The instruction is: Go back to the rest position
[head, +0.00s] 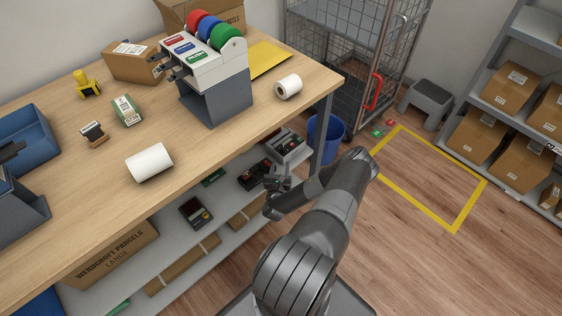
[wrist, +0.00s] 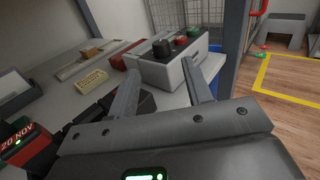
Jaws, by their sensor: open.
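My gripper (head: 276,193) is in front of the lower shelf under the counter, at the end of my bent arm. In the wrist view its two fingers (wrist: 163,85) are spread apart with nothing held between them. Beyond the fingers stands a pale grey box with dark and coloured knobs on top (wrist: 172,65), on the shelf. The same box (head: 287,146) shows in the head view behind my gripper. Whether a finger touches the box cannot be told.
The wooden counter (head: 220,150) overhangs the shelf (head: 228,205), with a grey leg (head: 325,130) at its corner. A blue bin (head: 325,139), a wire cage (head: 345,70) and a grey step stool (head: 427,100) stand beyond. Floor inside the yellow outline (head: 430,180) is clear.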

